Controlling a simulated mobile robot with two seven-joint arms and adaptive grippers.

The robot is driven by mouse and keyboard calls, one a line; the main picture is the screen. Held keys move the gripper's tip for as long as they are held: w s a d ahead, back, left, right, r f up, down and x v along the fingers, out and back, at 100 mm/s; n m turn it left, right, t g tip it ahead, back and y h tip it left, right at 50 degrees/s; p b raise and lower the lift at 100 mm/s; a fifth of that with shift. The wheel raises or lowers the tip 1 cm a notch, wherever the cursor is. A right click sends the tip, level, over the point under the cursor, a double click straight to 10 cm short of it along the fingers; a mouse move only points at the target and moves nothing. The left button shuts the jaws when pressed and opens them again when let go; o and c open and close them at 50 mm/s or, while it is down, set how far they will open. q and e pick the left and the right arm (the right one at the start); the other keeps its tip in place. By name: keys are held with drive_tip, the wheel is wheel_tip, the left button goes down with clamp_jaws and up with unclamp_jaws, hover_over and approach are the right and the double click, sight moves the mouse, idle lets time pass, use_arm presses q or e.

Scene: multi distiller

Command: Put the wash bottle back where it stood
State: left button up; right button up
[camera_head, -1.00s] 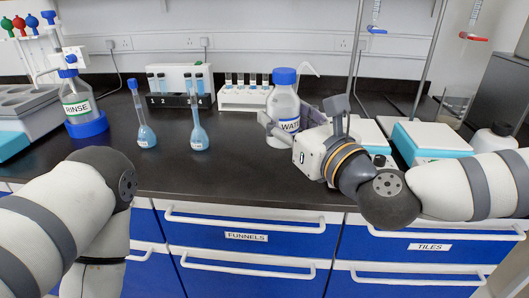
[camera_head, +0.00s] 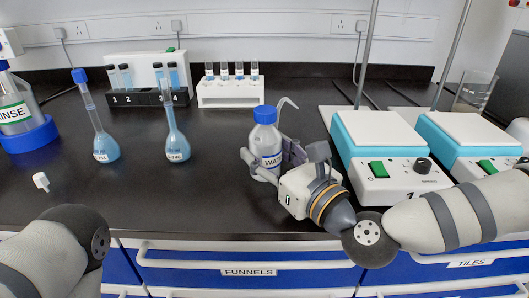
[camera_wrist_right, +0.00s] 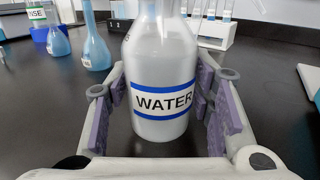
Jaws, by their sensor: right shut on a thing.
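The wash bottle (camera_head: 265,145) is a clear-white bottle with a blue cap, a bent spout and a WATER label. It is upright over the front part of the dark counter, left of the first hotplate stirrer. My right gripper (camera_head: 266,162) is shut on it from the right and front. In the right wrist view the bottle (camera_wrist_right: 160,65) stands between the purple finger pads. I cannot tell whether its base touches the counter. My left arm shows at the lower left, but its gripper is out of view.
Two blue-filled flasks (camera_head: 175,140) (camera_head: 104,147) stand to the left. A tube rack (camera_head: 230,100) stands behind. A hotplate stirrer (camera_head: 385,150) is close on the right. A RINSE bottle (camera_head: 15,105) and a small white piece (camera_head: 41,181) are at far left. Counter between flasks and bottle is bare.

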drive_tip(key=shift+w+f, duration=0.2)
drive_tip(key=o, duration=0.9)
drive_tip(key=shift+r, duration=0.1)
drive_tip(key=shift+r, duration=0.1)
drive_tip(key=shift+s+r, duration=0.15)
drive_tip(key=shift+r, duration=0.05)
drive_tip(key=v, duration=1.1)
drive_tip(key=shift+s+d+f, duration=0.15)
drive_tip(key=shift+s+d, duration=0.1)
drive_tip(key=shift+s, duration=0.05)
